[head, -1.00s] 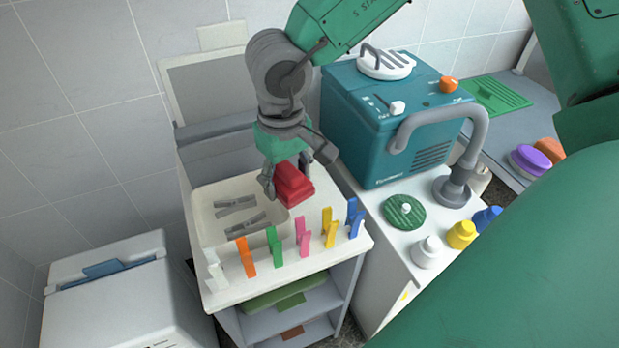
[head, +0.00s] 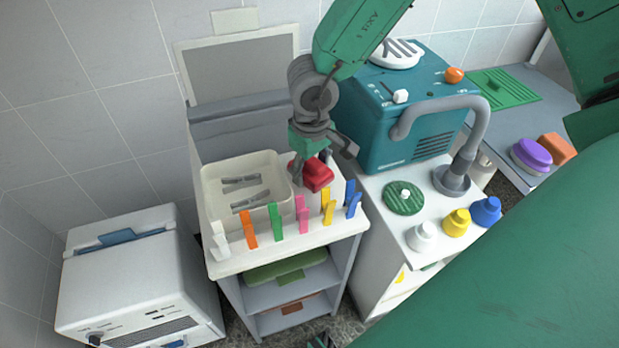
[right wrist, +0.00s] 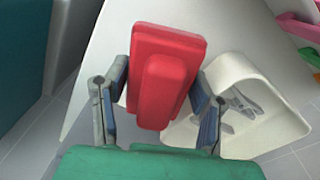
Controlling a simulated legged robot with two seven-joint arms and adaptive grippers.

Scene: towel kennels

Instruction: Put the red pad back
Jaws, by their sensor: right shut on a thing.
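The red pad (head: 318,175) is a block with a raised grip on its back. I cannot tell whether the pad touches the top. A purple pad (head: 531,156) and an orange pad (head: 557,148) lie on the grey counter at right. My left gripper does not show.
Several coloured clips (head: 275,222) stand along the cart's front edge, close to the pad. Grey clips (head: 250,200) lie in the tray. A teal machine (head: 395,140) with a grey hose stands right of the gripper. Coloured bottles (head: 457,222) stand on the white cabinet.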

